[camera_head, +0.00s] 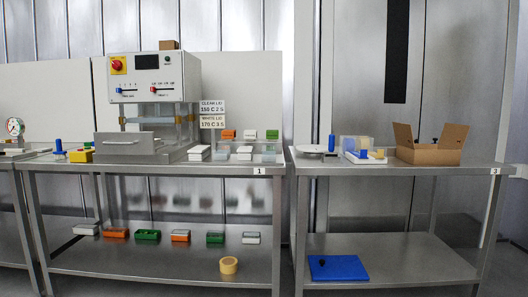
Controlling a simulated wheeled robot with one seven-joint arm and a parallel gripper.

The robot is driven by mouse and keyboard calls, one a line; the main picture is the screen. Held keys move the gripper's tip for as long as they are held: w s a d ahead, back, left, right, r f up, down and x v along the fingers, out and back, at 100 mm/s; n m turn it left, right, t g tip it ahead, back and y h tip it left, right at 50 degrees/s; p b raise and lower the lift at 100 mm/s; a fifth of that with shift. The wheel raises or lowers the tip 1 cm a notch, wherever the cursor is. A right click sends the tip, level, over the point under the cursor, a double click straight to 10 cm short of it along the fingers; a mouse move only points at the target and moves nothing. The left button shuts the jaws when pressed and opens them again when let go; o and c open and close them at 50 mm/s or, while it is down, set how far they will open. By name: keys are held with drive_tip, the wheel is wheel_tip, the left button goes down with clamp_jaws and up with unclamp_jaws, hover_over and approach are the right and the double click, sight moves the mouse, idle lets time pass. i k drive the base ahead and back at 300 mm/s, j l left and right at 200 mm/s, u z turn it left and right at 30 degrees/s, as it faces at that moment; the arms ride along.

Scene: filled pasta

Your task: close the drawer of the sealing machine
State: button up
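The sealing machine (153,85) stands on the left steel table, with a red button, a dark display and sliders on its upper front. Its drawer (122,145) is a grey metal front with a bar handle, low on the machine. The drawer front stands forward of the machine body and appears pulled out. The inside of the drawer is mostly hidden behind its front. My gripper is not in view.
Small trays and a lid-settings sign (212,114) stand right of the machine. A yellow block (80,156) and a blue-knobbed item (59,147) lie left of the drawer. The right table (400,169) holds a scale and an open cardboard box (430,147). Several trays fill the lower shelf.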

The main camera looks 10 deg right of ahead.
sight(140, 143)
drive_tip(key=i+j+u, duration=0.15)
drive_tip(key=i+u, duration=0.15)
drive_tip(key=u, duration=0.15)
drive_tip(key=i+u, duration=0.25)
drive_tip(key=u, duration=0.25)
